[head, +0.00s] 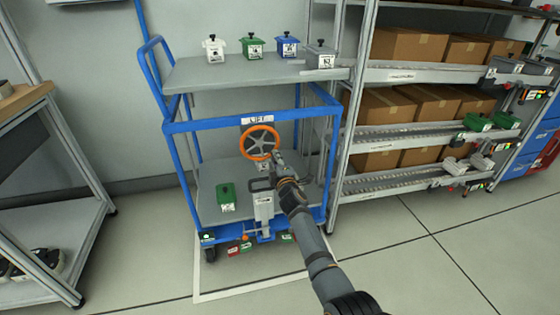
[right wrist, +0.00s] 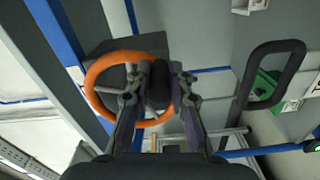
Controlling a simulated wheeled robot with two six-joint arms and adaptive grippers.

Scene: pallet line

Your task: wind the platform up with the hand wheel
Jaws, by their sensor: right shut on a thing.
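An orange hand wheel (head: 259,142) is mounted upright on the blue trolley frame (head: 187,126), under a sign reading LIFT (head: 257,120). My right gripper (head: 275,160) is at the lower right of the wheel. In the right wrist view the wheel (right wrist: 97,77) shows large, and my right gripper (right wrist: 160,85) is shut on its dark handle knob (right wrist: 159,94), one finger on each side. The grey upper platform (head: 205,77) stands above the blue frame, bearing several small lidded boxes. My left gripper is not in view.
A lower grey deck (head: 205,200) holds a green lidded box (head: 227,198). A rack with cardboard cartons (head: 408,45) stands close on the right. A metal bench (head: 85,165) is at left.

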